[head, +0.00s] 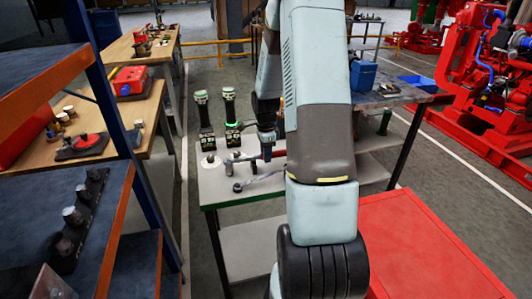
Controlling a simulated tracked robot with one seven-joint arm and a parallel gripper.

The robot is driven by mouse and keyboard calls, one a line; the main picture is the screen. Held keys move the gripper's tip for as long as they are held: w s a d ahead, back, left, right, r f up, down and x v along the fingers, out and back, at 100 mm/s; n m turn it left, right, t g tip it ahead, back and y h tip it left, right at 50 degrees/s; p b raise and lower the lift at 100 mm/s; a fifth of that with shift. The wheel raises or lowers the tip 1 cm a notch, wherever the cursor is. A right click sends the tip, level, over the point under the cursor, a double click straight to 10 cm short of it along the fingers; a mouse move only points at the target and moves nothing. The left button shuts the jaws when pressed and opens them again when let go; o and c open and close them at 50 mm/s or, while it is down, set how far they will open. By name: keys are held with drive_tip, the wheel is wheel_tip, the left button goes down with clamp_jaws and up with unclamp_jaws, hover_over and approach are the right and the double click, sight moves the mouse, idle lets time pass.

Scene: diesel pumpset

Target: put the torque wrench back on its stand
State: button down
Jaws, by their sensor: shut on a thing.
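My gripper (267,150) reaches down over the near part of the grey workbench, left of my arm. It is shut on a long thin tool with a red section, which I take to be the torque wrench (245,157). The wrench lies about level, its head end to the left, close above or on the bench top; I cannot tell which. My arm hides its right end. A second, silver wrench-like tool (258,181) lies nearer on the bench. I cannot make out the stand for certain; part of the bench is hidden behind my arm.
Two upright black tools with green lights, a left one (204,118) and a right one (231,115), stand close behind the gripper. A blue-orange shelf (130,165) stands left, a red cabinet (425,245) right.

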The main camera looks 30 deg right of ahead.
drive_tip(key=shift+f, duration=0.4)
drive_tip(key=c, duration=0.7)
unclamp_jaws()
wheel_tip(320, 180, up, 14)
drive_tip(key=shift+f, duration=0.15)
idle(0.4)
drive_tip(key=shift+a, duration=0.1)
